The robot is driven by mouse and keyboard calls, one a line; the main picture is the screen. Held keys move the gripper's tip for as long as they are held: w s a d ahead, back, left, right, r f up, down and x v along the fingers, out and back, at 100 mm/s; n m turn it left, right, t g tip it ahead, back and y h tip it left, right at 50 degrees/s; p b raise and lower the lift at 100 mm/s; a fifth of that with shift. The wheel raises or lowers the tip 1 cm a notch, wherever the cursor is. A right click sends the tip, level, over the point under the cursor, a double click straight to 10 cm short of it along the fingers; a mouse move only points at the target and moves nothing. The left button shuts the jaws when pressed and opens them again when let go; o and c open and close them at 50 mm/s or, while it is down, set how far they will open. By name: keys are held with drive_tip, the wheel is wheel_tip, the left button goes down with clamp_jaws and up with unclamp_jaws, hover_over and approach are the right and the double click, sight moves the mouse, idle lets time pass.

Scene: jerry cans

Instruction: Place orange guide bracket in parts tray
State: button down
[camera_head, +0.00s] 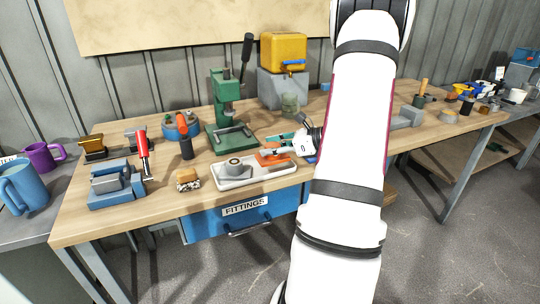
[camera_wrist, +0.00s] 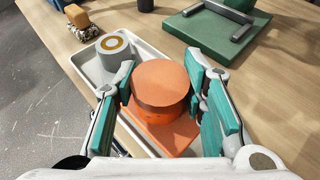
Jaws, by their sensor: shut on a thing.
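The orange guide bracket (camera_wrist: 162,84) has a round top on a flat orange base. In the wrist view it sits between the fingers, over the near half of the white parts tray (camera_wrist: 83,70). My gripper (camera_wrist: 168,100) is shut on it, with green finger pads on both sides. Whether its base touches the tray floor cannot be told. A grey round part with a brass ring (camera_wrist: 115,45) stands in the far half of the tray. In the head view the tray (camera_head: 228,184) lies at the bench's front edge, with the bracket (camera_head: 270,158) at its right end beside my gripper (camera_head: 283,148).
A green press (camera_head: 228,115) stands behind the tray. A wood-and-bristle brush (camera_head: 188,180) lies left of it, with a blue vise (camera_head: 115,185) further left. A blue drawer (camera_head: 240,212) is below the bench edge.

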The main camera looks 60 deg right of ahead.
drive_tip(key=shift+w+d, duration=0.55)
drive_tip(key=shift+w, duration=0.25)
drive_tip(key=shift+f, duration=1.8)
drive_tip(key=shift+f+b, duration=0.2)
drive_tip(key=shift+b, duration=0.15)
drive_tip(key=c, duration=1)
unclamp_jaws()
